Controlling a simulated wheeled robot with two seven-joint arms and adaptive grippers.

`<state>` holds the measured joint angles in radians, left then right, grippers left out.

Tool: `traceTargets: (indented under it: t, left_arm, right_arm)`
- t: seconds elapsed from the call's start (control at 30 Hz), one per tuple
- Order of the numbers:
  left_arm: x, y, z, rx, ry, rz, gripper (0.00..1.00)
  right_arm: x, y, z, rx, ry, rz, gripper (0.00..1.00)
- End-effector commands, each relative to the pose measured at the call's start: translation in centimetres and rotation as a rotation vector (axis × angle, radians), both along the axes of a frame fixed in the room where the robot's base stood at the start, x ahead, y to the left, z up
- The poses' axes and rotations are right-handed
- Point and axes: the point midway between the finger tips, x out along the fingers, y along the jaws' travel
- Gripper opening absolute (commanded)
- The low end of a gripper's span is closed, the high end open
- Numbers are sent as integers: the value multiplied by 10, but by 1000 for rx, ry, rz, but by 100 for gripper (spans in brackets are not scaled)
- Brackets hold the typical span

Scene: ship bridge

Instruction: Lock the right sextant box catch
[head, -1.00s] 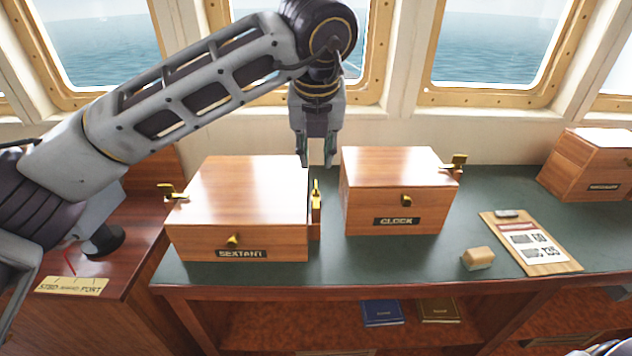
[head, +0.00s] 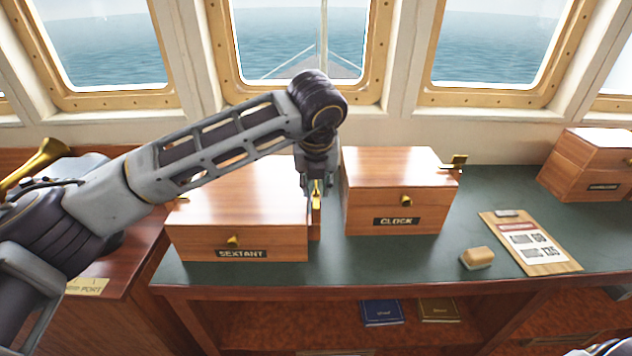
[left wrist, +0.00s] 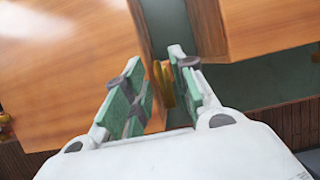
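The wooden sextant box (head: 205,243) sits closed on the green-topped counter, with a brass knob (head: 233,241) on its front. Its right catch (head: 316,200) is a brass piece on the right side, partly hidden by my gripper. My left gripper (head: 318,188) points down at that side, in the gap before the clock box. In the left wrist view, my left gripper's green-padded fingers (left wrist: 163,88) stand apart on either side of the brass catch (left wrist: 166,86); I cannot tell whether they touch it. My arm hides most of the left catch.
The clock box (head: 390,190) stands close on the right, leaving a narrow gap. Windows rise behind. The counter's front right is mostly clear.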

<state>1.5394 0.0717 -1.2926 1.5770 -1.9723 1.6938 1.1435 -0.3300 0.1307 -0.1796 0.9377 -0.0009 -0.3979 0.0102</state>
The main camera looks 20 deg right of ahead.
Motion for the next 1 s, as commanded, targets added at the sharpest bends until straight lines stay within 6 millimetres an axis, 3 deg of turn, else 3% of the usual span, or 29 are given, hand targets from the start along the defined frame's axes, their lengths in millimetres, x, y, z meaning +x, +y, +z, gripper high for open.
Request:
traceTargets:
  t: [0.33, 0.53, 1.0]
  left_arm:
    - [0, 0, -2, 0, 0, -1, 25]
    - [0, 0, -2, 0, 0, -1, 0]
    - [0, 0, -2, 1, 1, -23, 0]
  right_arm:
    - [1, 0, 0, -1, -1, 0, 40]
    - [1, -1, 0, -1, 0, 0, 40]
    - [1, -1, -2, -2, 4, -1, 40]
